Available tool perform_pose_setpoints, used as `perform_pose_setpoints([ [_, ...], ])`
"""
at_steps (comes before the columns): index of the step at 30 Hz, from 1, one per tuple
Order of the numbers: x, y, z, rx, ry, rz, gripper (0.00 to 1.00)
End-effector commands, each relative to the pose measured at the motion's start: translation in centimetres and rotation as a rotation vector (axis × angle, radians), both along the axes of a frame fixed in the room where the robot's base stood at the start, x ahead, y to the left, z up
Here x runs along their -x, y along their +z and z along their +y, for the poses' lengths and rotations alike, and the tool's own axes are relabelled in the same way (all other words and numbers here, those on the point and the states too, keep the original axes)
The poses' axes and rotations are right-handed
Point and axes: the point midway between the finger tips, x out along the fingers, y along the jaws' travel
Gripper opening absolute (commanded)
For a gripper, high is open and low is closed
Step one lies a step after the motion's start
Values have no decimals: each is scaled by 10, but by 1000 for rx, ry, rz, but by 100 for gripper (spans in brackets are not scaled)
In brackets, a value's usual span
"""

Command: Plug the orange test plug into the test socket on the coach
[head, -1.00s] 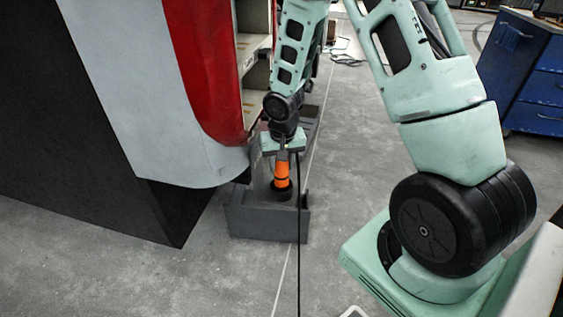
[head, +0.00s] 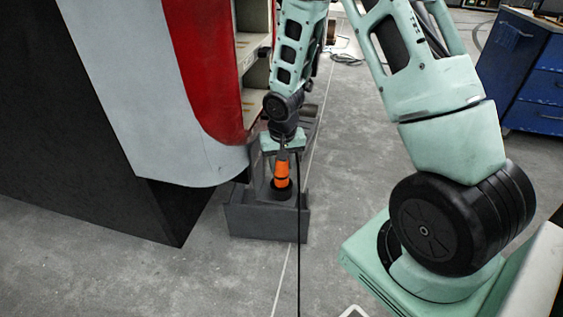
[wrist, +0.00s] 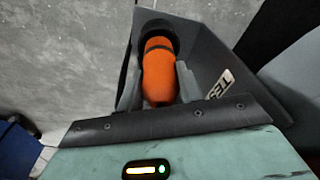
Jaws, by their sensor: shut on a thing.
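The orange test plug (head: 282,172) is held in my gripper (head: 282,152), low beside the coach, with its tip pointing down. In the wrist view the orange plug (wrist: 158,72) lies between the two grey fingers of my gripper (wrist: 158,88), which are shut on it. The plug's far end meets a round black socket (wrist: 157,32) inside a grey box (wrist: 205,60) with a white label that appears to read TEST. The black ring (head: 281,191) also shows below the plug in the head view. I cannot tell how deep the plug sits.
The coach (head: 200,130), with a red stripe and grey skirt, stands left of the box. A black cable (head: 299,265) runs down in front of the box. A blue drawer cabinet (head: 535,85) is at the right. Grey floor (head: 345,140) is clear between.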

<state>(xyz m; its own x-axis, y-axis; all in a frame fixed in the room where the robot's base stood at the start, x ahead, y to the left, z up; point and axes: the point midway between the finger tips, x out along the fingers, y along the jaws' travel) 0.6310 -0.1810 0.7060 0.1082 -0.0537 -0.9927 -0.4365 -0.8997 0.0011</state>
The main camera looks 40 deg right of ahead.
Motion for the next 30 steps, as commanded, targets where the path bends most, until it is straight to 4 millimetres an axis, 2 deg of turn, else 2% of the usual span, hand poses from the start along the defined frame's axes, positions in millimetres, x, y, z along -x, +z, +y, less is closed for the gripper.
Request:
perform_pose_setpoints([
  [30,0,-10,0,-1,0,0,6],
])
